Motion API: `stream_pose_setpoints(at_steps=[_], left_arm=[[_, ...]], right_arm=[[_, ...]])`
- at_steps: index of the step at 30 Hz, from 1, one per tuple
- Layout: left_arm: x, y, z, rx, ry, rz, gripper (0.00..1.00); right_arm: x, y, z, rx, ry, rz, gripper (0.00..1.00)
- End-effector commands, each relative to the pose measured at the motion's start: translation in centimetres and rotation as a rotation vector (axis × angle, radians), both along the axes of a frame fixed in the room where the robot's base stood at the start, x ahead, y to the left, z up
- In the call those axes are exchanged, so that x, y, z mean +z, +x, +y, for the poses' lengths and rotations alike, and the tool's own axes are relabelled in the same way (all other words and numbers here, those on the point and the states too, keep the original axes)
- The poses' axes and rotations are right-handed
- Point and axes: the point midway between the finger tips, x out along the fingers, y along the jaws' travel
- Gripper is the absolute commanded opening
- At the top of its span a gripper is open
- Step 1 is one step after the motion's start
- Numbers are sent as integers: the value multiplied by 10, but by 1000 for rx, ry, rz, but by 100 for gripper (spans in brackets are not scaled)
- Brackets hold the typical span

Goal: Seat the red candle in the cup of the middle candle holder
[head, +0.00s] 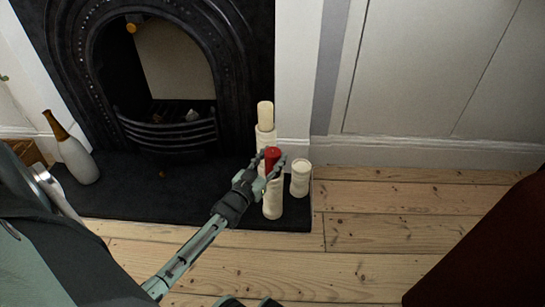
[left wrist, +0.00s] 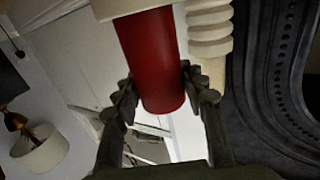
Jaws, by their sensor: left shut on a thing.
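The red candle (head: 272,155) stands upright over the middle candle holder (head: 272,203), a cream turned column at the hearth's front edge. My left gripper (head: 274,163) is shut on the candle, with a finger on either side. In the left wrist view, which looks upside down, the candle (left wrist: 150,55) runs between the fingers (left wrist: 160,88). Its lower end meets the holder's cream rim (left wrist: 118,9) at the top of the picture. I cannot tell how deep it sits, as the cup's inside is hidden. My right gripper cannot be made out.
A taller cream holder (head: 266,140) with a cream candle (head: 265,115) stands close behind. A shorter cream holder (head: 300,182) stands just to the right. A white and gold bottle (head: 73,155) is on the dark hearth (head: 145,195) at left. The floorboards (head: 375,225) at right are clear.

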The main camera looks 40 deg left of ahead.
Motion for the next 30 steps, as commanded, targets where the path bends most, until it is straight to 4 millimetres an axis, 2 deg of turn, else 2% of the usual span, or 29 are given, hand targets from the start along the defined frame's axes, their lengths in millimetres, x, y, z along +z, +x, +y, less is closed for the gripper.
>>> stream_pose_setpoints(at_steps=[3,4,9,20,23,30], left_arm=[[-3,0,0,0,0,-2,7],[-2,0,0,0,0,-2,45],[-2,0,0,0,0,-1,65],[-4,-5,-1,0,0,3,65],[-4,-17,-2,0,0,4,65],[-3,-68,-6,0,1,3,65]], right_arm=[[-3,0,0,0,0,0,40],[-2,0,0,0,0,0,40],[-2,0,0,0,0,0,40],[-2,0,0,1,-2,1,40],[-2,0,0,1,-1,1,40],[-2,0,0,0,-1,0,40]])
